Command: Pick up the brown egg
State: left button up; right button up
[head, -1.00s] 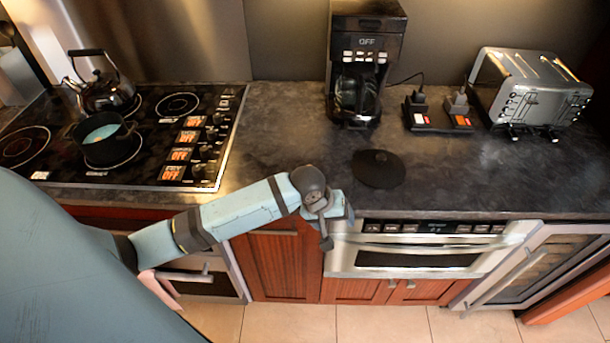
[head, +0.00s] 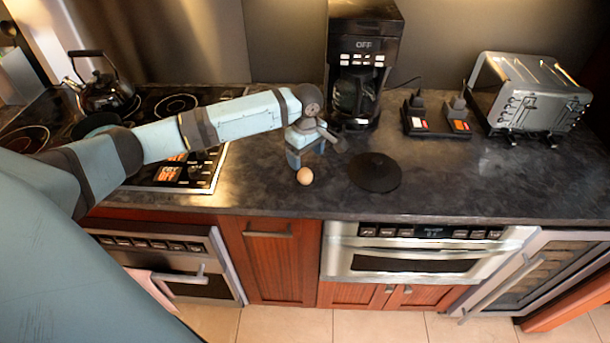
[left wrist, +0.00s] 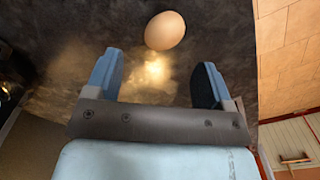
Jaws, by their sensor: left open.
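The brown egg (head: 304,176) lies on the dark stone counter near its front edge, left of a black round disc. In the left wrist view the egg (left wrist: 165,30) sits beyond the fingertips, roughly between their lines, with nothing touching it. My left gripper (head: 301,158) is over the counter, just behind the egg in the head view. Its two blue fingers (left wrist: 160,72) are spread wide and empty. My right gripper does not show.
The black disc (head: 375,172) lies right of the egg. A coffee maker (head: 360,70) stands behind. A toaster (head: 535,95) and plugged sockets (head: 437,115) are at right. The stove (head: 170,165) with a kettle (head: 102,82) is at left. The counter's front edge is close to the egg.

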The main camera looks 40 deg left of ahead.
aim_at(305, 171)
pick_arm(q)
jog(key=shift+s+d+f+p, duration=0.15)
jog(key=shift+f+p, duration=0.1)
jog(key=shift+f, duration=1.55)
jog(key=shift+s+a+f+p, duration=0.1)
jog(key=shift+f+p, duration=0.1)
jog(key=shift+f, duration=1.55)
jog(key=c, duration=0.6)
